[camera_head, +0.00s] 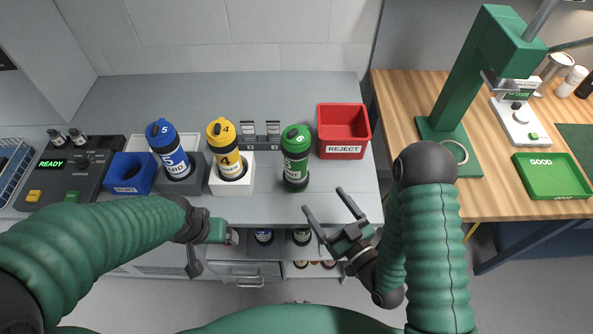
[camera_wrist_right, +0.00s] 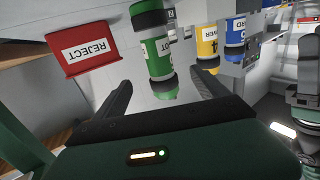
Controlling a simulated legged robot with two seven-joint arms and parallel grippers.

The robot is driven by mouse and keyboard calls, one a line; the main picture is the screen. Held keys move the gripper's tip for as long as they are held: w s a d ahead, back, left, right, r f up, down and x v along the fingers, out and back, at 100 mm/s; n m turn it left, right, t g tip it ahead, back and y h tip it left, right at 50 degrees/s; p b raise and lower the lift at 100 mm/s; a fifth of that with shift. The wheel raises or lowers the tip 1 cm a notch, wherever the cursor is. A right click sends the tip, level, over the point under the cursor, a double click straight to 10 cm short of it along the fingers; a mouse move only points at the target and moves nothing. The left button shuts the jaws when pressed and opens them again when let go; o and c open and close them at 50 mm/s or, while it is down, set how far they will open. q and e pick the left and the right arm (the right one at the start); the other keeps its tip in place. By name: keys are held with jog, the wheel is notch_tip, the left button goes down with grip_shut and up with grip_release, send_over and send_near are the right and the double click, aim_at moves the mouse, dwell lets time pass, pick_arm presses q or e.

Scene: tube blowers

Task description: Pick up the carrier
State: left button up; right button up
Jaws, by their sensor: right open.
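A green carrier (camera_head: 295,158) marked 6 stands upright on the grey bench, left of the red bin. A yellow carrier (camera_head: 228,150) marked 4 stands in a white holder, and a blue carrier (camera_head: 169,150) marked 5 stands in a dark grey holder. My right gripper (camera_head: 327,204) is open and empty, in front of and a little right of the green carrier. In the right wrist view the green carrier (camera_wrist_right: 157,55) shows beyond and between the open fingers (camera_wrist_right: 160,90). My left gripper (camera_head: 212,250) is low at the bench front; its fingers are not clear.
A red REJECT bin (camera_head: 343,131) stands right of the green carrier. An empty blue holder (camera_head: 131,174) and a READY control box (camera_head: 70,172) are at the left. A wooden table (camera_head: 400,95) on the right bears a green press (camera_head: 470,75) and a GOOD tray (camera_head: 550,176).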

aim_at(300, 168)
jog(key=b+x, duration=0.5)
jog(key=b, duration=0.2)
jog(key=b+x, duration=0.3)
jog(key=shift+w+a+f, duration=0.25)
jog(key=shift+w+f, duration=0.05)
jog(key=shift+w+a+r+p, duration=0.35)
jog(key=shift+w+r+p, duration=0.15)
jog(key=shift+w+p, duration=0.15)
jog(key=x, duration=0.6)
jog(key=shift+w+d+f+p, duration=0.1)
jog(key=shift+d+f+p, duration=0.2)
jog(key=shift+f+p, duration=0.1)
jog(key=shift+w+a+f, duration=0.1)
jog(key=shift+w+a, duration=0.05)
jog(key=shift+w, duration=0.1)
jog(key=shift+s, duration=0.1)
jog(key=c, duration=1.6)
jog(key=shift+c, duration=0.5)
